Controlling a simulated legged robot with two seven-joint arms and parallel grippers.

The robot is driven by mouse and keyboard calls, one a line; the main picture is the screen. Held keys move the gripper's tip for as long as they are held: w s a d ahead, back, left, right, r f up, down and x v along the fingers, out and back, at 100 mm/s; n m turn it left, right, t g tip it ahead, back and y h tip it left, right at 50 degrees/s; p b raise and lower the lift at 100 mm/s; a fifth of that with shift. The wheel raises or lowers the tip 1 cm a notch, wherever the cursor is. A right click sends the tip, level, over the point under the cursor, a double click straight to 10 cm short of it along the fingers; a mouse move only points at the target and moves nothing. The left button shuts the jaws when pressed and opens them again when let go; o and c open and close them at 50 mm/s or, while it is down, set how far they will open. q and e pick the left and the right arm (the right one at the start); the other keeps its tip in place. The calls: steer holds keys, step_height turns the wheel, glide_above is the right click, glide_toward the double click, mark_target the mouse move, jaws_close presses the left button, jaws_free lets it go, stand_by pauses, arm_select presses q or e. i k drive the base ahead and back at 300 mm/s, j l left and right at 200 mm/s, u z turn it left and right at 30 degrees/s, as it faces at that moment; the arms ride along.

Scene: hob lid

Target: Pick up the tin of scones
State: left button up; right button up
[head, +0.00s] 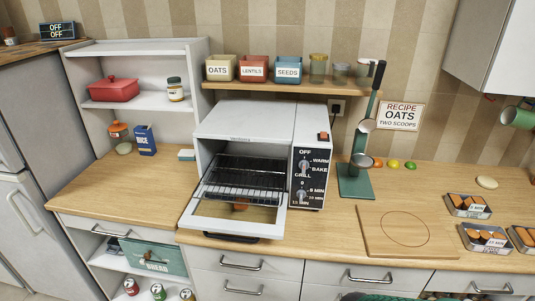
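Several small metal tins of orange-brown food sit at the right end of the wooden counter. The back tin (468,213) has a white label in front. A second tin (485,246) sits in front of it, also with a white label. A third tin (525,248) is cut off by the right picture edge. The labels are too small to read surely, so I cannot tell which tin holds scones. Neither of my grippers can be made out in the head view.
A white toaster oven (245,125) stands mid-counter, its glass door (233,215) folded down over the counter's front. A green lever stand (355,184) and a wooden board (381,240) lie between oven and tins. A pale round item (487,183) lies behind the tins.

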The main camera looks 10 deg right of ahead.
mark_target(460, 205)
steer(key=z, duration=1.8)
steer(key=u, duration=0.3)
